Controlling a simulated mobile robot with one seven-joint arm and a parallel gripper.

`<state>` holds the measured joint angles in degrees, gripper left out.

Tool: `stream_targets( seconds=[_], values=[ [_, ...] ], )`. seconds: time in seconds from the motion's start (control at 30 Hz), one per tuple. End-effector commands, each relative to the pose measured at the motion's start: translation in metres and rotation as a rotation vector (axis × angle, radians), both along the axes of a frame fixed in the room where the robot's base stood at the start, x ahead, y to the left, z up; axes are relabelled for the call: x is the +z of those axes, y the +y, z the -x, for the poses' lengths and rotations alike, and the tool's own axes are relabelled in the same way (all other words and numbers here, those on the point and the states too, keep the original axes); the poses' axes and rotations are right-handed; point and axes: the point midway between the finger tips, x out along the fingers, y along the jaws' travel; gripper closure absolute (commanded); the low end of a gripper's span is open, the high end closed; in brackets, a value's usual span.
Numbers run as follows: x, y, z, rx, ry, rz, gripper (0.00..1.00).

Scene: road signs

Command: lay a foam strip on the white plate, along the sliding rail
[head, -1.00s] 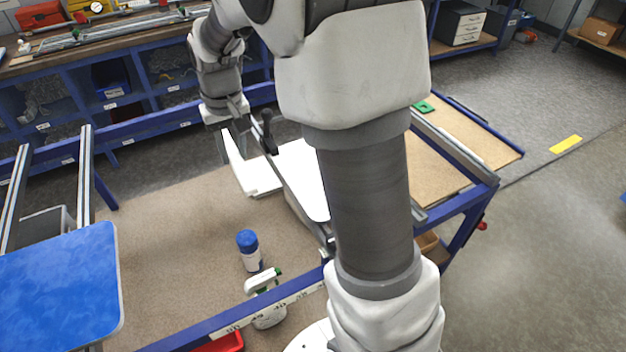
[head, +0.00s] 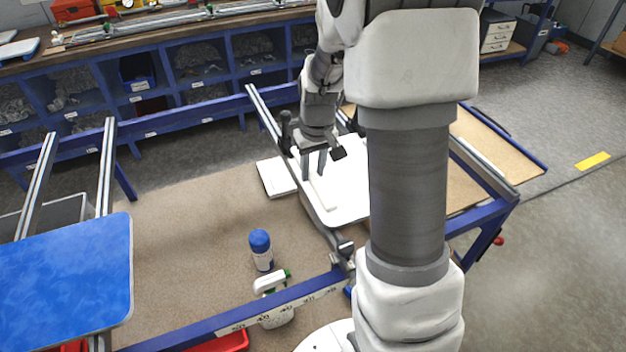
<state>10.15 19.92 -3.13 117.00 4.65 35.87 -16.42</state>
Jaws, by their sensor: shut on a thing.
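The white plate (head: 350,180) lies on the bench, partly hidden behind my arm. The grey sliding rail (head: 318,225) runs along the plate's left edge. My gripper (head: 313,174) is over the plate's left part, pointing down, shut on a white foam strip (head: 322,193). The strip runs roughly along the rail, just to its right. White on white, I cannot tell whether it touches the plate or is slightly above it. A stack of white strips (head: 275,178) lies on the bench left of the rail.
A blue-capped bottle (head: 261,250) and a spray bottle (head: 272,283) stand at the front of the bench. A blue board (head: 65,280) is at the left. The brown bench top (head: 190,240) between is clear.

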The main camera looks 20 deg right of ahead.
Motion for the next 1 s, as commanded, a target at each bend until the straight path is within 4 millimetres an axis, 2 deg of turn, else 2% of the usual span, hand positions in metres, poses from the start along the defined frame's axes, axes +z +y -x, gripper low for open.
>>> stream_targets(
  seconds=[0.23,0.67,0.7,0.83,1.0],
  values=[
    [-0.035,0.000,0.001,0.000,0.005,-0.001,1.00],
    [-0.043,0.000,0.000,0.000,0.001,0.000,1.00],
    [-0.041,0.000,0.000,0.000,0.001,0.000,0.62],
    [-0.041,0.000,0.000,0.000,0.001,0.000,0.38],
    [-0.041,0.000,0.000,0.000,0.001,0.000,0.37]
  ],
)
